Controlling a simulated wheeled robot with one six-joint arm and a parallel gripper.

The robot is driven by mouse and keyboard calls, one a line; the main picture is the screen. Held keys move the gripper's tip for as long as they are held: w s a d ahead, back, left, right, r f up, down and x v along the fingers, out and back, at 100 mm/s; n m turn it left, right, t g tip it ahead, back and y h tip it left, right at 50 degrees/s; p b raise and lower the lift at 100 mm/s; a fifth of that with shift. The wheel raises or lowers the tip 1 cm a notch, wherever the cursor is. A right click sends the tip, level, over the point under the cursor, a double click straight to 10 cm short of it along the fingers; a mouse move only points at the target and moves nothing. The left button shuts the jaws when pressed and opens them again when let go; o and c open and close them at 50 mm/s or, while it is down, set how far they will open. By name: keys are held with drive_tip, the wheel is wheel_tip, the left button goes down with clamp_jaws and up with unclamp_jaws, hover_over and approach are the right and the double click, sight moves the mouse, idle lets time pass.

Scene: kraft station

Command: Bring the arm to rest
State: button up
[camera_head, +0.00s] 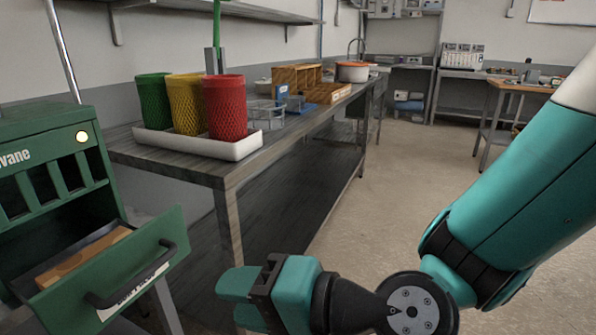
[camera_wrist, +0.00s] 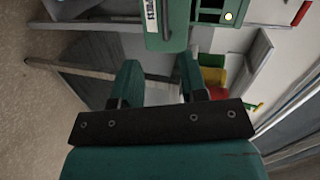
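My gripper (camera_head: 232,300) is at the bottom middle of the head view, at the end of my teal arm, which reaches in from the right. It is in the air, right of the green cabinet's open drawer (camera_head: 150,262) and in front of the steel table (camera_head: 225,172). In the wrist view its two teal fingers (camera_wrist: 158,72) stand apart with nothing between them. The drawer front with its label (camera_wrist: 166,32) shows beyond the fingertips.
A brown block (camera_head: 82,258) lies in the pulled-out drawer of the green cabinet (camera_head: 50,150). On the table, a white tray (camera_head: 200,148) holds green, yellow and red mesh cups. A wooden rack (camera_head: 297,76) and a pot (camera_head: 352,71) stand farther back. Floor is clear between table and arm.

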drive_tip(key=s+d+r+n+g+h, duration=0.15)
drive_tip(key=d+n+h, duration=0.35)
drive_tip(key=d, duration=0.6)
drive_tip(key=s+d+r+n+g+h, duration=0.1)
drive_tip(key=s+d+n+g+h, duration=0.3)
drive_tip(key=d, duration=0.7)
wheel_tip(320, 180, up, 16)
drive_tip(key=t+h+p, duration=0.1)
drive_tip(key=p, duration=1.5)
drive_tip(key=shift+w+d+p, duration=0.15)
drive_tip(key=shift+w+p, duration=0.05)
drive_tip(key=shift+p, duration=0.15)
